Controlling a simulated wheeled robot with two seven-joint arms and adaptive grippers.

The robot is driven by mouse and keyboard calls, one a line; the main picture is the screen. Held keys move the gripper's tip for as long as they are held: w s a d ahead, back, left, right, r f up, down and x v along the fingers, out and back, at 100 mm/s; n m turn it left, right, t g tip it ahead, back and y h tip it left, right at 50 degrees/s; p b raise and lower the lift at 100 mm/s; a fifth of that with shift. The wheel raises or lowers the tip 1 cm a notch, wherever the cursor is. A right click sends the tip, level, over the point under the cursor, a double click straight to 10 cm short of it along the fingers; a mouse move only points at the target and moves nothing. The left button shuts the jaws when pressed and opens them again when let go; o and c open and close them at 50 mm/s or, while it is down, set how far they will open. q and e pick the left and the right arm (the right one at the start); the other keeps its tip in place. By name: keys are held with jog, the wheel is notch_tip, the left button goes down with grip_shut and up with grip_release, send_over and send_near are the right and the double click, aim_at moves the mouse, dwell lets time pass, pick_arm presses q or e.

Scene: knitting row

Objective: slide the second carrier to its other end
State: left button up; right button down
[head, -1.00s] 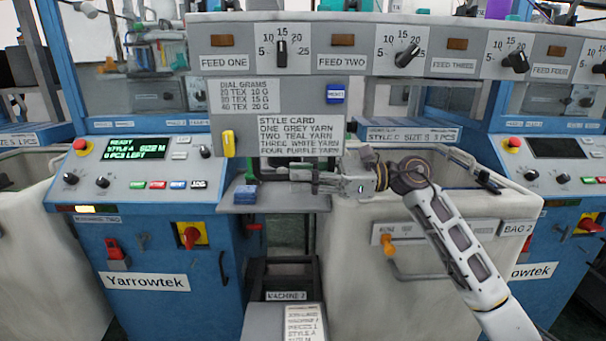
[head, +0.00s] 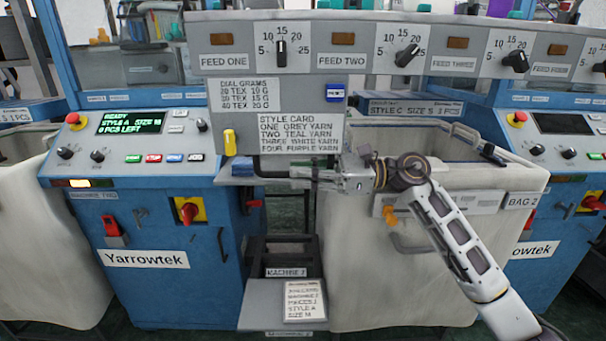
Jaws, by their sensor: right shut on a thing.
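My right gripper (head: 318,179) is just below the style card panel (head: 299,133), its arm coming in from the lower right. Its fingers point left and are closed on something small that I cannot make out. The panel and the fingers hide most of that spot, so I cannot pick out the second carrier with certainty. A dark bar (head: 270,171) shows left of the fingertips. My left gripper is not in view.
A feed panel with dials (head: 343,47) spans the top. A yellow lever (head: 229,142) is at the style card panel's left edge. Blue machines (head: 150,220) stand at both sides. A white bag (head: 400,280) stands below my right arm. A grey tray (head: 255,310) holds a paper slip.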

jog(key=shift+f, duration=0.2)
jog(key=c, duration=1.5)
grip_release()
jog(key=shift+s, duration=0.1)
jog(key=shift+o, duration=0.2)
jog(key=shift+d+r, duration=0.15)
jog(key=shift+d, duration=0.1)
jog(key=shift+w+d, duration=0.2)
jog(key=shift+d, duration=0.35)
jog(key=d, duration=1)
jog(key=shift+d, duration=0.2)
jog(key=shift+s, duration=0.1)
